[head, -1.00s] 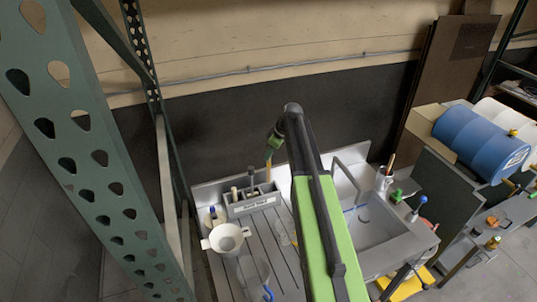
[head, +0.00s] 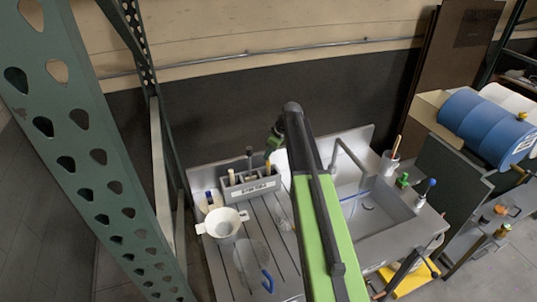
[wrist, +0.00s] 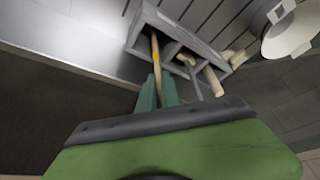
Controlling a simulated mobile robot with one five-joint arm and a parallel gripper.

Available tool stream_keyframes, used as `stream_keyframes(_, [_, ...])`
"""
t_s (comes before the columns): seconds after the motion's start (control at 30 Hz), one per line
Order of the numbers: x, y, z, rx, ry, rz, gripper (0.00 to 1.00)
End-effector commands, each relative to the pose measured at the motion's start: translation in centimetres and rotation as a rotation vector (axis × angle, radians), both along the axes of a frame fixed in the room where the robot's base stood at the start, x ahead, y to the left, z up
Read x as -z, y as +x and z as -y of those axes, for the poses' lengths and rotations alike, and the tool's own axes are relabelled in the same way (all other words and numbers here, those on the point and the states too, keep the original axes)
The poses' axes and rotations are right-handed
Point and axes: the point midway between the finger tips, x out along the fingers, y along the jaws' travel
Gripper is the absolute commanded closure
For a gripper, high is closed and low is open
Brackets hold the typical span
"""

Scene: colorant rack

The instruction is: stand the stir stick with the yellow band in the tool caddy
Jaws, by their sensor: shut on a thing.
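The stir stick with the yellow band (wrist: 155,55) is a thin wooden rod. It also shows in the head view (head: 268,168) at the caddy's right end. My gripper (wrist: 158,88) is shut on its upper part. The grey tool caddy (head: 253,189) stands at the back of the drainboard; it also shows in the wrist view (wrist: 137,26). The stick's lower part is inside the caddy's end compartment, slightly tilted. Whether its tip touches the floor is hidden. In the head view my arm hides most of the gripper.
A dark-handled tool (head: 249,155) and a thick pale handle (head: 231,177) stand in the caddy's other compartments. A white funnel (head: 222,223) and a clear jug (head: 252,262) stand in front. A sink (head: 370,208) lies right of my arm.

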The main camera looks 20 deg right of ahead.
Motion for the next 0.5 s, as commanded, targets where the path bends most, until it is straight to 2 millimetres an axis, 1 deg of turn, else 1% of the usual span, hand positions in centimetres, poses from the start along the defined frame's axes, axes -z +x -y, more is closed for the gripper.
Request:
stream_keyframes(0.2, [-0.05,0.02,-0.05,-0.001,0.000,0.000,1.00])
stream_keyframes(0.23, [-0.05,0.02,-0.05,-0.001,0.000,0.000,0.89])
stream_keyframes(0.4, [-0.05,0.02,-0.05,-0.001,0.000,0.000,0.67])
stream_keyframes(0.5, [-0.05,0.02,-0.06,-0.001,0.000,0.000,0.67])
